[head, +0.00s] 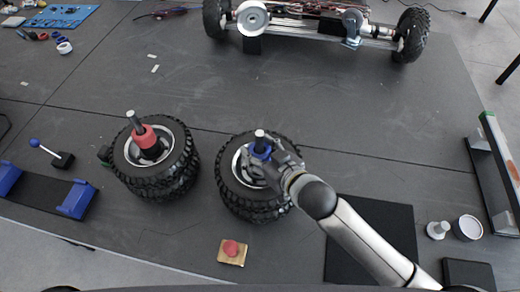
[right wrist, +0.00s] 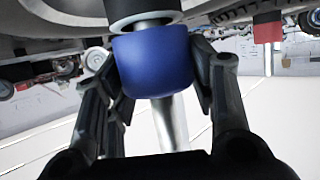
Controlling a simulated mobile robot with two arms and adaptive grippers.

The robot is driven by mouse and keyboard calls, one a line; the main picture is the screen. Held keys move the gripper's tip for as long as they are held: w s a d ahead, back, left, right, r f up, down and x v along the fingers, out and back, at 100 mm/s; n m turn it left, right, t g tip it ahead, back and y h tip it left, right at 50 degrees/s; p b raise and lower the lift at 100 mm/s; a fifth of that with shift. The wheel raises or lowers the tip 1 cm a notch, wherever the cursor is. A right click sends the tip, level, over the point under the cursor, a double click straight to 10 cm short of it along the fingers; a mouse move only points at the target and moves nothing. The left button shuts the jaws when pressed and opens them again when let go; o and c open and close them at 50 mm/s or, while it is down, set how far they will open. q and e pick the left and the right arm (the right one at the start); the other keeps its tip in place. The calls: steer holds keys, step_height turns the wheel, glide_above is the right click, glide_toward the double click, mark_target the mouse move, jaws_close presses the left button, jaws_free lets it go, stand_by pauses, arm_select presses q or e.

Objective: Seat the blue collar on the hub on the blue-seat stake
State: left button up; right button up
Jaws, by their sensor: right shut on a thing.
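The blue collar (right wrist: 152,62) is between the fingers of my right gripper (head: 268,158), around the metal stake (head: 260,138) of the right tyre stack (head: 256,205). In the right wrist view the right gripper (right wrist: 160,85) is shut on the collar from both sides. The stake's shaft (right wrist: 170,125) runs through the collar, and a dark cylindrical part (right wrist: 143,12) shows against or very close to its other end. I cannot tell whether they touch. In the head view my fingers partly hide the hub and the collar (head: 260,150). My left gripper is not in view.
A second tyre stack (head: 160,180) with a red collar (head: 144,136) on its stake stands to the left. A red button on a wooden base (head: 231,252) lies in front. A wheeled chassis (head: 310,22) stands at the back. A black mat (head: 370,240) lies under my right arm.

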steer(key=shift+s+f, duration=0.1)
steer(key=shift+f, duration=0.55)
steer(key=o, duration=1.1)
steer(key=shift+r, duration=0.1)
steer(key=v, duration=1.2)
